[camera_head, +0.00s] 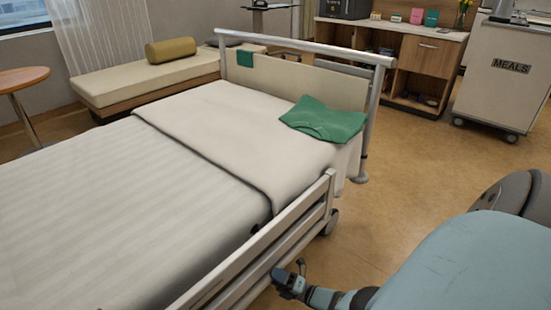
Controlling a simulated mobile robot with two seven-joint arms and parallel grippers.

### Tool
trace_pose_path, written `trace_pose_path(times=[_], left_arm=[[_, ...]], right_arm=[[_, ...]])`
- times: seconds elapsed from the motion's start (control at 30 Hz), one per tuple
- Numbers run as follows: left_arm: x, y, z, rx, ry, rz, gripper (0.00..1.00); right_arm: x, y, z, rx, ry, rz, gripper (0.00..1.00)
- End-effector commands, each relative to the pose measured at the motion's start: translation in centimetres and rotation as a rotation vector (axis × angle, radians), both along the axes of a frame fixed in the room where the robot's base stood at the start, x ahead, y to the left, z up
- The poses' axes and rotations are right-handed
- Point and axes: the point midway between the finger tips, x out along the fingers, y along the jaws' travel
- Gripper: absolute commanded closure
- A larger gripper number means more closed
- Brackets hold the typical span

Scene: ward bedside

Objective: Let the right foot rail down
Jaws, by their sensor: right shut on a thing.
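The pale side rail (285,222) runs along the near right side of the bed (95,200), from the bottom edge up to about the bed's far third. It stands raised above the mattress edge, with several horizontal bars. My right gripper (279,276) is at the rail's outer side, low in the view, and is shut on the rail. The fingertips are small, and the exact spot they grip is hard to make out. My left gripper is not in view.
A green folded cloth (324,120) lies on the bed near the end board (300,82). The wooden floor (400,200) right of the bed is clear. A meals cart (505,85) and a wooden cabinet (425,65) stand behind. A daybed (120,80) is at the back left.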

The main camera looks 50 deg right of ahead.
Motion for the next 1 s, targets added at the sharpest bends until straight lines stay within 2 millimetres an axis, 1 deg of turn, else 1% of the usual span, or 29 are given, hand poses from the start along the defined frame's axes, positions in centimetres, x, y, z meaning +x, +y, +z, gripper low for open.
trace_pose_path(times=[0.03,0.23,0.27,0.3,0.33,1.0], left_arm=[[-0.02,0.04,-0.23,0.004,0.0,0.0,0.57],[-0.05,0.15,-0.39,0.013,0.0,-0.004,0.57],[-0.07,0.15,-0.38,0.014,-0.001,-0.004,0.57],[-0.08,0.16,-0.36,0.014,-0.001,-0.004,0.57],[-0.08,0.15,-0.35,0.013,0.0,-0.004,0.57],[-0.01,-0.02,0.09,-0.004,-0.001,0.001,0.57]], right_arm=[[0.98,0.1,0.13,-0.001,0.003,-0.007,0.99],[1.02,0.17,0.15,-0.001,0.003,-0.005,0.99],[1.03,0.18,0.13,-0.001,0.003,-0.005,0.5],[1.04,0.19,0.15,-0.001,0.003,-0.005,0.4],[1.02,0.19,0.15,0.0,0.002,-0.005,0.39],[0.32,-0.13,-0.16,-0.001,0.005,-0.004,0.39]])
